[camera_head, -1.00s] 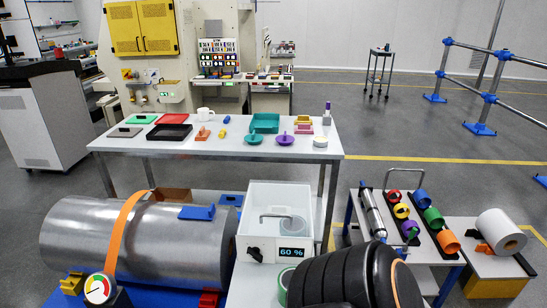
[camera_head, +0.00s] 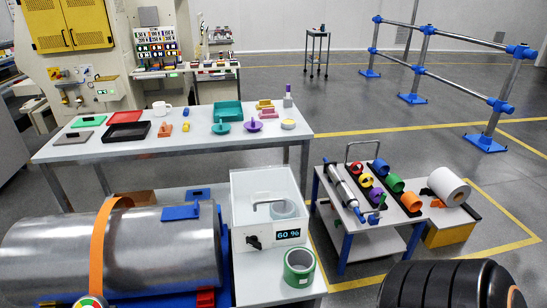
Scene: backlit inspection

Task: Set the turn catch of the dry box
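The dry box (camera_head: 268,242) is a white, clear-walled box on a light bench at the lower middle. Its front carries a display (camera_head: 289,234) reading 60 %. Left of the display is the black turn catch (camera_head: 254,242). The catch looks slanted, but it is too small to tell its exact angle. A grey handle (camera_head: 268,202) shows at the top of the box, and a pale greenish roll shows inside. Neither of my grippers is in view, and nothing touches the catch.
A large metal cylinder (camera_head: 150,250) with an orange strap lies to the left. A cart (camera_head: 375,240) with coloured rings stands to the right. A black ribbed shape (camera_head: 450,287) fills the lower right.

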